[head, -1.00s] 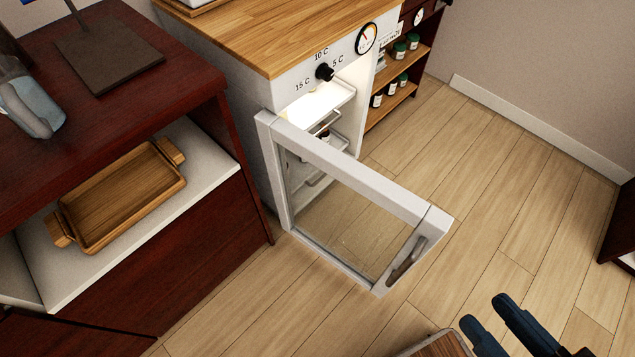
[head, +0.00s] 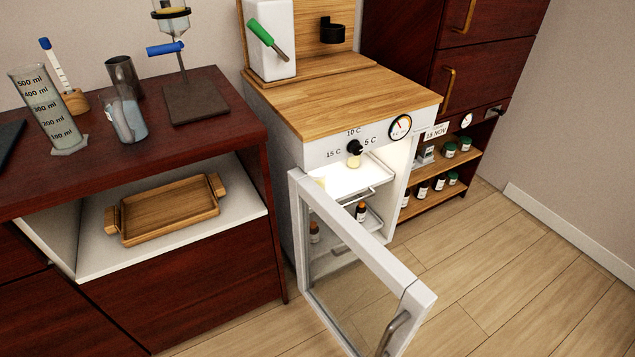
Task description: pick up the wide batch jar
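I cannot tell for sure which thing is the wide batch jar. Two squat green-lidded jars, one at the left (head: 449,150) and one at the right (head: 465,144), stand on the upper board of the open shelf at the right. Several small jars (head: 422,188) with white labels stand on the board below. The small fridge (head: 318,152) stands open and lit. A small brown bottle with an orange cap (head: 361,211) is on a rack inside it, and another bottle (head: 314,232) shows through the door glass. My gripper is not in view now.
The fridge door (head: 365,235) swings out toward me, with its handle (head: 393,334) at the near end. A wooden tray (head: 168,208) lies in the left cabinet's open bay. Glassware, including a graduated beaker (head: 50,112), stands on top. The floor at the right (head: 520,260) is clear.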

